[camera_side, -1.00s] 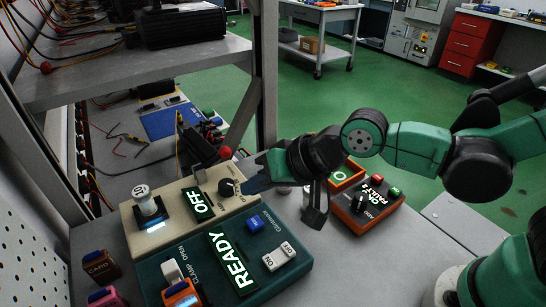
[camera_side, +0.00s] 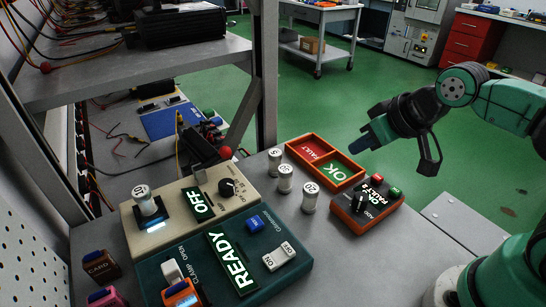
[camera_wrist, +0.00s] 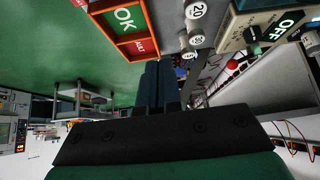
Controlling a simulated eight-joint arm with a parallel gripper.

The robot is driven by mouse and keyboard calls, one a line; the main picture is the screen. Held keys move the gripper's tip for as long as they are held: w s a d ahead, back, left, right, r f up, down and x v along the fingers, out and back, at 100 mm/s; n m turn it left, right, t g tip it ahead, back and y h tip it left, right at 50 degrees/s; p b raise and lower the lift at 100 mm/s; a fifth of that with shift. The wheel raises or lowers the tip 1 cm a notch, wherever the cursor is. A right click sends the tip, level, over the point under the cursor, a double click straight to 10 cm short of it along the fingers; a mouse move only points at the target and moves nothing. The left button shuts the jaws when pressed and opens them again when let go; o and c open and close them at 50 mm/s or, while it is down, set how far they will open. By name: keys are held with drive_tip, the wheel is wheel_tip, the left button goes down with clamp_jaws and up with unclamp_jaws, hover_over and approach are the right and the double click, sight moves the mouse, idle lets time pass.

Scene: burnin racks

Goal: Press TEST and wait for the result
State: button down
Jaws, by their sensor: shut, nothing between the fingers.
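The teal tester box (camera_side: 280,232) sits on the bench at the lower middle of the side view. Its display (camera_side: 231,262) reads READY. A small blue button (camera_side: 255,223) is near its back edge; its label is too small to read surely. A white switch (camera_side: 280,257) marked OFF is beside it. An orange and white clamp part (camera_side: 179,290) is at the front left, next to the words CLAMP OPEN. My gripper (camera_side: 357,146) is shut and empty, raised beyond the red tray, well apart from the tester. Its dark blue fingers also show in the wrist view (camera_wrist: 160,75).
A beige box (camera_side: 182,212) with an OFF display holds a white cylinder (camera_side: 147,202). Several white cylinders (camera_side: 310,197) stand behind the tester. A red tray (camera_side: 300,146) marked FAULT and OK and a red control box (camera_side: 370,207) are to the right. A rack post (camera_side: 265,80) rises behind.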

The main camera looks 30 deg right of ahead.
idle(0.3)
wheel_tip(320, 180, up, 6)
drive_tip(key=m+g, duration=0.7)
drive_tip(key=m, duration=1.1)
hover_over(254, 221)
drive_tip(key=shift+f, duration=0.2)
drive_tip(key=shift+f, duration=0.1)
wheel_tip(254, 221, down, 14)
drive_tip(key=shift+r, duration=0.1)
